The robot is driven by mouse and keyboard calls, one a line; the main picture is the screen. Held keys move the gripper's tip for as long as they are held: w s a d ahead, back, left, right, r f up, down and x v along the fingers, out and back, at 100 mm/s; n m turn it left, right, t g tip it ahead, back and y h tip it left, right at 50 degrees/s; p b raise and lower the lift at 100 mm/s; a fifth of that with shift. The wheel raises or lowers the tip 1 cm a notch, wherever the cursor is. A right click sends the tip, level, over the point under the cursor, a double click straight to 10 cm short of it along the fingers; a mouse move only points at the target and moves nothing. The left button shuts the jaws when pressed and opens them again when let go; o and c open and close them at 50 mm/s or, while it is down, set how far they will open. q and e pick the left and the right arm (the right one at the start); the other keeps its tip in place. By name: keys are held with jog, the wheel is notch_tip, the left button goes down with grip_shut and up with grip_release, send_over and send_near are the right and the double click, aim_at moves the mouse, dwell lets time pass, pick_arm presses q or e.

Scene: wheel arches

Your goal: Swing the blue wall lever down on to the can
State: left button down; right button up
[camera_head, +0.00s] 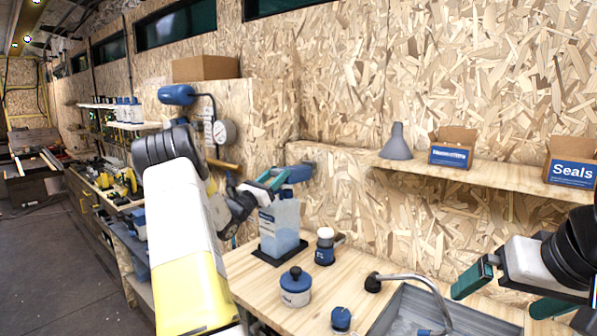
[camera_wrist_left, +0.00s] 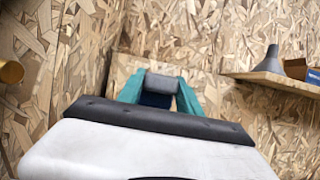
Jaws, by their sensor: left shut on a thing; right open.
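The can (camera_head: 281,232) is a translucent bluish container with a blue label, upright on a dark mat on the bench. My right gripper (camera_head: 476,279) is open and empty at the right, above the sink.
A blue-lidded jar (camera_head: 295,287), a small white-and-blue bottle (camera_head: 325,246) and a blue cap (camera_head: 341,319) stand on the bench. A tap (camera_head: 408,279) arches by the sink (camera_head: 470,317). A grey funnel (camera_head: 396,143) and boxes sit on the wall shelf (camera_head: 480,173).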

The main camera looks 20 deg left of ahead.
pick_arm(q)
notch_tip(320, 180, down, 2)
jog(key=shift+f, duration=0.1)
dwell(0.4)
jog(key=c, duration=1.2)
grip_release()
jog(key=shift+c, duration=0.2)
jog(key=o, duration=0.4)
jog(key=shift+o, duration=0.2)
jog(key=shift+r, duration=0.25)
jog(key=v, duration=0.7)
jog(key=shift+s, duration=0.35)
jog(key=shift+a+f, duration=0.1)
jog(key=shift+a, duration=0.05)
